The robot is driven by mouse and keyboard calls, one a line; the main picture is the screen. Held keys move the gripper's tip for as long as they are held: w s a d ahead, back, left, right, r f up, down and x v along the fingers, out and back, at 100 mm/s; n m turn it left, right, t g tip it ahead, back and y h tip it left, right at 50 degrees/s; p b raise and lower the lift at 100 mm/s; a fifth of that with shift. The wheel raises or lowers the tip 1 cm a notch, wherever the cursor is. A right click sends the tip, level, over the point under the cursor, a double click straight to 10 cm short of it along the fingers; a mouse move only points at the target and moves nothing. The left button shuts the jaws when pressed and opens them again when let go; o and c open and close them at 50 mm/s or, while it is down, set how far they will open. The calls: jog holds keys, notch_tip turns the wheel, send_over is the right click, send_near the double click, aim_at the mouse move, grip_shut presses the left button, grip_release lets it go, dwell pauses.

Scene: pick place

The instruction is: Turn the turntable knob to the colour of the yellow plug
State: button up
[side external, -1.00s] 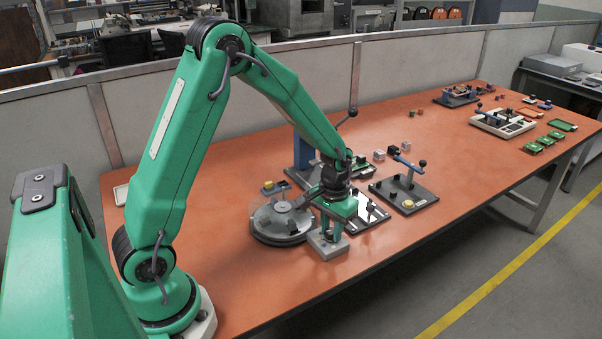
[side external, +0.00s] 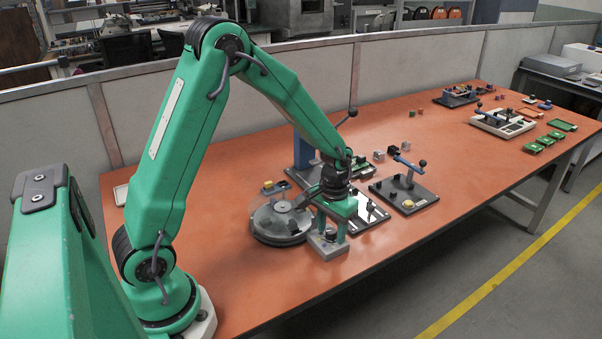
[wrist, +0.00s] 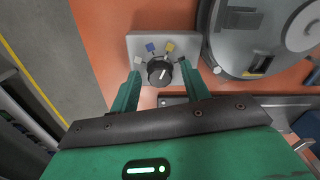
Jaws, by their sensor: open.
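The turntable knob (wrist: 159,71) is black and round with a white pointer line, on a grey block (wrist: 190,41). Blue, yellow and pale marks show around it; its pointer tilts up and right, roughly towards the yellow mark (wrist: 168,46). My gripper (wrist: 159,78) is open, one finger on each side of the knob; contact cannot be told. In the side view my gripper (side external: 334,228) is low over the block (side external: 328,247), hiding the knob. The grey turntable (side external: 280,230) stands beside it and fills the upper right of the wrist view (wrist: 225,50). I cannot identify the yellow plug with certainty; a small yellow patch shows on the turntable.
A plate with white strips (side external: 372,213) lies closer to my gripper. Trays and fixtures stand at the far right. The table's front edge is near the block.

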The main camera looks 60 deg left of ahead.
aim_at(331, 230)
jog(key=shift+r, duration=3.85)
jog(key=shift+r, duration=0.1)
